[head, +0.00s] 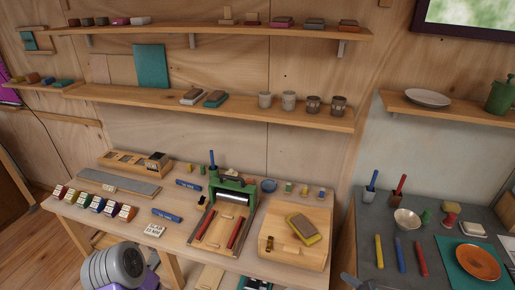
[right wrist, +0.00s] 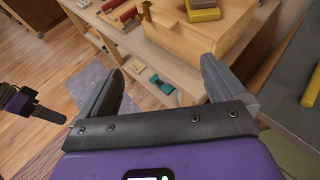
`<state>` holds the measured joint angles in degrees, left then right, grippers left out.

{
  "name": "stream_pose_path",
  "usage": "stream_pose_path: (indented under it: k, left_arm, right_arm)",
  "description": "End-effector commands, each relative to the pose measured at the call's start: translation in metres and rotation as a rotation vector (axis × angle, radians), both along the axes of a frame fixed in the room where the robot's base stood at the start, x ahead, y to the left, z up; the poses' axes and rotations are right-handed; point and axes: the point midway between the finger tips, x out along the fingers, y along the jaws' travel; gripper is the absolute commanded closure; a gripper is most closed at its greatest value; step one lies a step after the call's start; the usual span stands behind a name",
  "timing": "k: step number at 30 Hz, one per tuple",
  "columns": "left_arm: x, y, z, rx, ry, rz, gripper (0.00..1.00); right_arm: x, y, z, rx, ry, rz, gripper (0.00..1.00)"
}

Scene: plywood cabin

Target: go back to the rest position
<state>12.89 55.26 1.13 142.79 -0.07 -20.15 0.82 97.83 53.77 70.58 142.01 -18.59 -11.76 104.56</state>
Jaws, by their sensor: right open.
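My right gripper (right wrist: 163,65) is open in the right wrist view, with its two grey fingers wide apart and nothing between them. It hangs in front of the workbench (right wrist: 165,58), over the floor side. A grey tip at the bottom edge of the head view seems to be part of it. A purple and black part of my other arm, apparently the left gripper (right wrist: 35,108), shows at the left of the right wrist view. Its jaws cannot be made out. A grey and purple part of my body shows at the bottom left of the head view.
A grey side table (head: 385,262) with a teal mat (head: 455,255) stands right. Shelves (head: 220,108) line the wall. Wooden floor (right wrist: 30,60) is open left.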

Motion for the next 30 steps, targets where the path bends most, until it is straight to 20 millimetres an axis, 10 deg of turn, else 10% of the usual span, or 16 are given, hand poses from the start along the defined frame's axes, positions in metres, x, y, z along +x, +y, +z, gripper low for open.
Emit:
stream_pose_path:
  k: [11, 21, 30]
  left_arm:
    - [0.001, 0.0, -0.014, 0.0, -0.002, 0.0, 0.18]
    - [0.001, 0.0, -0.033, 0.0, -0.002, 0.001, 0.18]
    - [0.001, 0.0, -0.051, 0.0, -0.002, 0.001, 0.18]
  right_arm:
    - [-0.013, 0.073, -0.061, -0.216, -0.032, 0.309, 0.03]
    - [-0.069, 0.152, -0.156, -0.61, -0.163, 0.869, 0.03]
    - [-0.123, 0.16, -0.229, -1.002, -0.377, 1.442, 0.03]
